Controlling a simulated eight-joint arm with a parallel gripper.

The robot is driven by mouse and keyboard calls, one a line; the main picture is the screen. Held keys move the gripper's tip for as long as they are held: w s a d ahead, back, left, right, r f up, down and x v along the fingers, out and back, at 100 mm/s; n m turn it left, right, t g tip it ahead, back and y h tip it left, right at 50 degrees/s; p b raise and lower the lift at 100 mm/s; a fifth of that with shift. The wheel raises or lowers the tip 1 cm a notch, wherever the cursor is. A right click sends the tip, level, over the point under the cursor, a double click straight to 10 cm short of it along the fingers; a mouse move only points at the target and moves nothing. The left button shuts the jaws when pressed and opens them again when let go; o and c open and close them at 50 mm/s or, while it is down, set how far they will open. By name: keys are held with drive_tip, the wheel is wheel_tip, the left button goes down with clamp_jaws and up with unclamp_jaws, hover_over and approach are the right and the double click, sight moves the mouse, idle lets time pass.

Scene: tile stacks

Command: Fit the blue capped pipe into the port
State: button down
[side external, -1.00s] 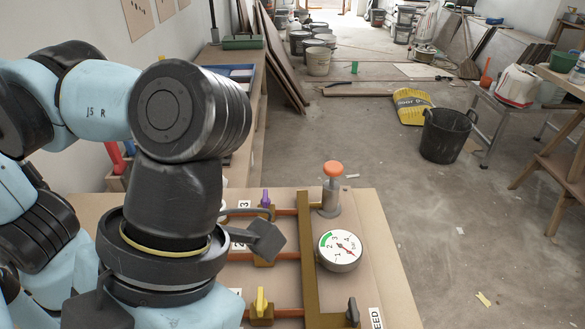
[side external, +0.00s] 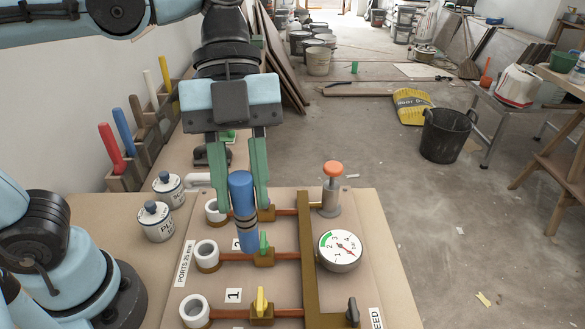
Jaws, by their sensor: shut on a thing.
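The blue capped pipe (side external: 242,190) is a blue cylinder with dark bands low on its body, slightly tilted. My gripper (side external: 240,206) is shut on it with two green fingers, one on each side. The pipe appears in front of the panel, its lower end overlapping the area by the green valve handle (side external: 264,243); I cannot tell its height. Three white ring-shaped ports stand along the panel's left side: a far one (side external: 212,208), a middle one (side external: 207,252) and a near one (side external: 195,308). The far port is partly covered by a finger.
A yellow valve handle (side external: 260,300), a gauge (side external: 340,250) and an orange-topped post (side external: 333,180) stand on the panel. Two white capped jars (side external: 157,222) stand left of the ports. A rack of coloured handles (side external: 125,178) lies behind them.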

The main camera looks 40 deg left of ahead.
drive_tip(key=w+a+n+t+h, duration=0.1)
drive_tip(key=w+a+n+t, duration=0.3)
drive_tip(key=a, duration=0.6)
drive_tip(key=w+a+n+t, duration=0.15)
drive_tip(key=a+n, duration=0.35)
drive_tip(key=a, duration=0.5)
wheel_tip(320, 180, down, 11)
drive_tip(key=shift+w+a+r, duration=0.2)
drive_tip(key=shift+w+a, duration=0.05)
drive_tip(key=shift+w, duration=0.15)
drive_tip(key=shift+f+g, duration=0.25)
drive_tip(key=shift+f, duration=1.7)
idle(1.1)
drive_tip(key=c, duration=0.8)
unclamp_jaws()
drive_tip(key=shift+o, duration=0.2)
drive_tip(key=v, duration=0.6)
